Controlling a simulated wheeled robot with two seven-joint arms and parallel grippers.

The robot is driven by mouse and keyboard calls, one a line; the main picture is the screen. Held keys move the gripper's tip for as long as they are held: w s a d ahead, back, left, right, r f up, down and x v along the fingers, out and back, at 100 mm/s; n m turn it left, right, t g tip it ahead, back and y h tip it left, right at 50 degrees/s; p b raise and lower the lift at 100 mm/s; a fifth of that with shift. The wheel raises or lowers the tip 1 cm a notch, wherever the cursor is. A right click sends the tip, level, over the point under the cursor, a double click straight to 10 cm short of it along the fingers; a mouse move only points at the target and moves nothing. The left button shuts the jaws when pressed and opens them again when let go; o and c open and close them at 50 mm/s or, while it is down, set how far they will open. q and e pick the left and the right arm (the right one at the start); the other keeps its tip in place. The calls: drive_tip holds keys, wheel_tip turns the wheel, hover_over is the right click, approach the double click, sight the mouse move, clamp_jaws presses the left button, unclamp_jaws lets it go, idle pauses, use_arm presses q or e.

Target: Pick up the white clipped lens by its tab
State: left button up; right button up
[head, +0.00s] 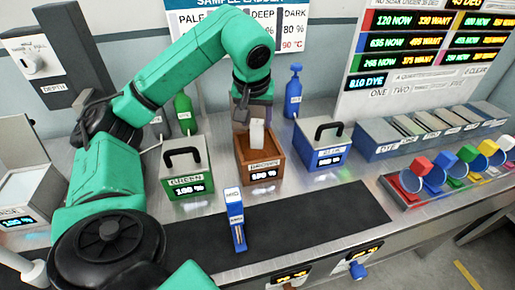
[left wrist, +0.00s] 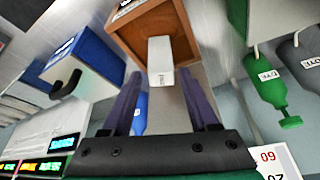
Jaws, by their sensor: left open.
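A white upright piece (head: 257,133), which looks like the clip tab of the lens, stands in the open brown box (head: 261,172). Any lens below it is hidden inside the box. In the left wrist view the white piece (left wrist: 160,58) shows between the purple fingers, with the brown box (left wrist: 128,28) around it. My left gripper (head: 254,115) is over the brown box, pointing down. Its fingers (left wrist: 160,80) are apart, one on each side of the white piece in the picture. I cannot tell whether they touch it. My right gripper is not in view.
A green-fronted box (head: 187,182) and a blue-fronted box (head: 322,157), both with black handles, flank the brown box. A blue bottle (head: 293,95) and a green bottle (head: 184,112) stand behind. A blue-and-white device (head: 235,217) lies on the dark mat (head: 310,222), otherwise mostly clear.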

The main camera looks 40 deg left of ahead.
sight(257, 133)
use_arm(q)
drive_tip(key=p+x, duration=0.1)
drive_tip(key=x, duration=0.6)
drive_tip(key=shift+w+a+f, duration=0.1)
drive_tip(key=shift+a+f, duration=0.05)
drive_tip(key=shift+a, duration=0.05)
drive_tip(key=shift+w+a+f, duration=0.1)
drive_tip(key=shift+w+f, duration=0.1)
drive_tip(key=shift+f, duration=0.15)
clamp_jaws()
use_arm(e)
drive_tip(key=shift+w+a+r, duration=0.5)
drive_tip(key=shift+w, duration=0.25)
use_arm(q)
drive_tip(key=shift+r, duration=0.1)
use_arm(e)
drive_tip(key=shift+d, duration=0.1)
